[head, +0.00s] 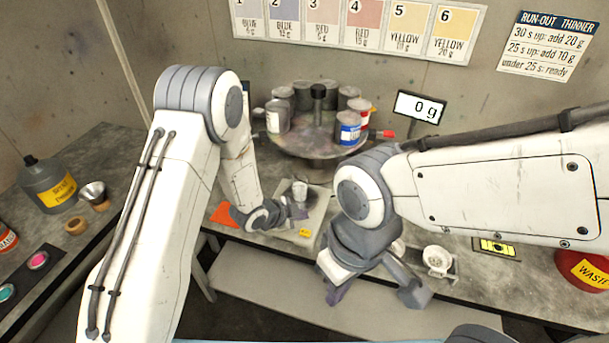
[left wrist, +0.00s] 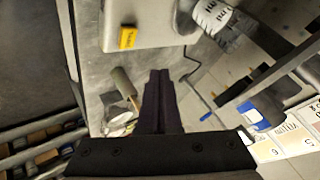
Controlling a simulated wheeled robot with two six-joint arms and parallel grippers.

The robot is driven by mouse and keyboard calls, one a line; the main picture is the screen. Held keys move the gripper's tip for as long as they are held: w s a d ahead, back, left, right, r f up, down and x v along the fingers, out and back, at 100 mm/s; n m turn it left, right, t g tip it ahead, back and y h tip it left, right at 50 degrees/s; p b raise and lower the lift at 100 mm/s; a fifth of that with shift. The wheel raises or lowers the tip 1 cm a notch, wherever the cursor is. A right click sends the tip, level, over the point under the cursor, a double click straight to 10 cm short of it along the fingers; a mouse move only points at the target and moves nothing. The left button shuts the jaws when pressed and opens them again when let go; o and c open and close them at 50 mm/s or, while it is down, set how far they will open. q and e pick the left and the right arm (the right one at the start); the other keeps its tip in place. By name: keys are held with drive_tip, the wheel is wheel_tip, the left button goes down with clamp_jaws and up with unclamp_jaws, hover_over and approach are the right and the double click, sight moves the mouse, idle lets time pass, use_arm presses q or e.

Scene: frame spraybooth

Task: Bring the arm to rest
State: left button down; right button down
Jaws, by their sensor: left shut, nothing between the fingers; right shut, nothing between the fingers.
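My left gripper (head: 298,212) is beside a small pale cup (head: 300,190) that stands on a light scale plate (head: 312,222) on the bench. In the left wrist view its two dark fingers (left wrist: 158,100) are together, with nothing between them. Part of a marked cup (left wrist: 213,15) shows at the top there, apart from the fingers. My right gripper (head: 337,292) hangs low in the middle of the head view, in front of the bench edge. Its fingertips look together and empty; the right arm's wrist hides part of it.
A round turntable (head: 315,143) carries several paint cans behind the arms. A display (head: 419,107) reads 0 g. A white strainer-like piece (head: 437,260), a yellow-faced timer (head: 497,248) and a red waste can (head: 588,272) are right. A grey thinner can (head: 46,186) stands left. An orange piece (head: 224,213) lies near the left gripper.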

use_arm(q)
drive_tip(key=shift+r, duration=0.1)
drive_tip(key=s+a+r+n+g+y+b, duration=0.1)
drive_tip(key=s+r+n+g+b, duration=0.1)
drive_tip(key=s, duration=0.8)
drive_tip(key=s+a+r+n+g+y+b, duration=0.1)
drive_tip(key=s+r+n+g+y+b, duration=0.1)
drive_tip(key=s+r, duration=0.4)
drive_tip(key=s+a+r+n+g+y+b, duration=0.2)
drive_tip(key=s+r+n, duration=0.3)
drive_tip(key=s, duration=1)
drive_tip(key=shift+s+n+g+b, duration=0.25)
drive_tip(key=shift+n+g+b, duration=0.25)
drive_tip(key=shift+b, duration=0.4)
